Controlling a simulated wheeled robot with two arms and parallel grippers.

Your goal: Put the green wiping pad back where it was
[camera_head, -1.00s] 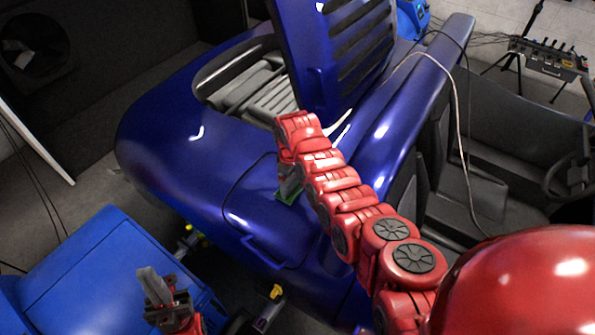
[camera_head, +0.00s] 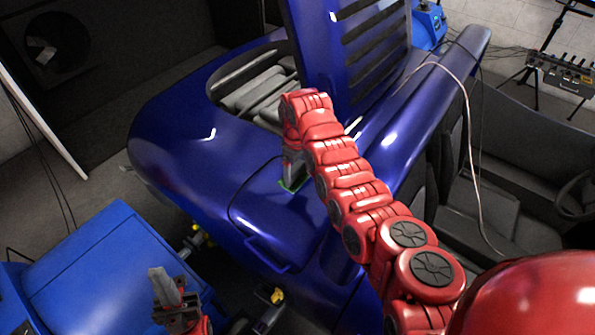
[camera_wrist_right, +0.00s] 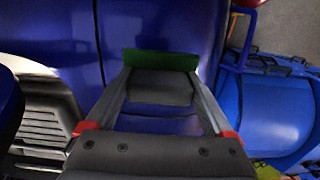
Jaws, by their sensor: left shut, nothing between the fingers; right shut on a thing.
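The green wiping pad (camera_head: 289,186) shows as a thin green edge below my right gripper (camera_head: 292,174), at the blue car's rear body panel (camera_head: 262,222). In the right wrist view the pad (camera_wrist_right: 160,61) lies across the fingertips of my right gripper (camera_wrist_right: 160,80), which is shut on it. The pad is close to the blue body surface; I cannot tell whether it touches. My left gripper (camera_head: 163,282) is shut and empty, at the lower left beside the blue machine.
The blue car's raised slatted lid (camera_head: 365,55) stands behind my right arm, over an open bay (camera_head: 255,92). A blue machine (camera_head: 95,265) fills the lower left. A thin cable (camera_head: 468,120) hangs over the car's side. Dark seats lie at right.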

